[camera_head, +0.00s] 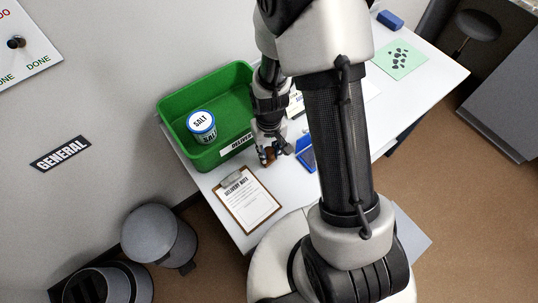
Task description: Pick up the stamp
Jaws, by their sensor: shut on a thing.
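The fingers hide much of the stamp. I cannot tell whether it touches the table. A blue pad or tray (306,153) lies just right of the gripper, partly hidden by my arm.
A green bin (175,108) with a delivery label holds a salt tin (201,123). A clipboard (246,199) with a delivery note lies at the table's front left. A green sheet with dark pieces (413,62) and a blue block (390,20) lie far right. My arm hides the middle.

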